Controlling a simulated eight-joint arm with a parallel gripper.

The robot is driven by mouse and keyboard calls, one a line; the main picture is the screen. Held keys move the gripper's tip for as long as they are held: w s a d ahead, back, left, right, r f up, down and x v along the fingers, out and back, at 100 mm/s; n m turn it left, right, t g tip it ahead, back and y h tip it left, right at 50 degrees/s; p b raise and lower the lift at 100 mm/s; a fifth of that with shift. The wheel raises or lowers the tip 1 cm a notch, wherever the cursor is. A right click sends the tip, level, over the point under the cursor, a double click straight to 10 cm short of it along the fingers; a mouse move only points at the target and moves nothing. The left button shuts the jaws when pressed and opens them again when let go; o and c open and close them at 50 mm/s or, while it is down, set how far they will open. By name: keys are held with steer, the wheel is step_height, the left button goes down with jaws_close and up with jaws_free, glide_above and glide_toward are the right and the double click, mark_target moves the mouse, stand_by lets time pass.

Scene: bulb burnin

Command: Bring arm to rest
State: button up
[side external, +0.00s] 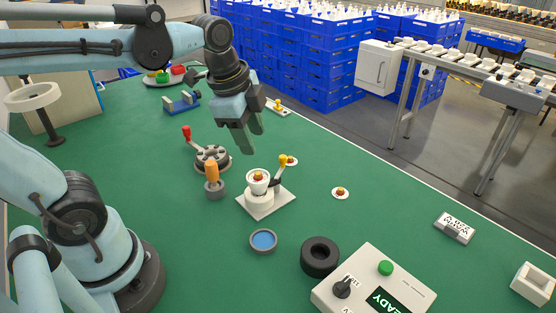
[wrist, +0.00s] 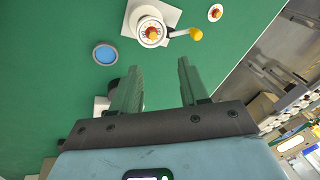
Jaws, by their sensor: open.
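My gripper (side external: 250,136) hangs above the green bench, its two fingers apart with nothing between them. In the wrist view the gripper (wrist: 158,82) also shows open and empty. Below it stands a white socket fixture (side external: 262,200) on a square plate, with a yellow-knobbed lever raised at its right. A small brass and red piece (side external: 258,176) sits in the top of the fixture. The fixture also shows in the wrist view (wrist: 148,22), ahead of the fingertips and apart from them.
A grey rotary base with a red-knobbed lever (side external: 211,157) and an orange-handled tool (side external: 212,174) stand left of the fixture. A blue dish (side external: 263,241), a black ring (side external: 320,256) and a control box reading READY (side external: 375,285) are in front.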

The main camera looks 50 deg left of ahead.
steer(key=f+n+t, duration=0.1)
steer(key=n, duration=0.3)
steer(key=s+f+n+t, duration=0.1)
steer(key=n, duration=0.2)
steer(key=f+n+t, duration=0.1)
steer(key=n+t, duration=0.1)
steer(key=n, duration=0.2)
steer(key=shift+s+d+f+n, duration=0.15)
steer(key=shift+s+d+n, duration=0.15)
steer(key=shift+s+d, duration=0.05)
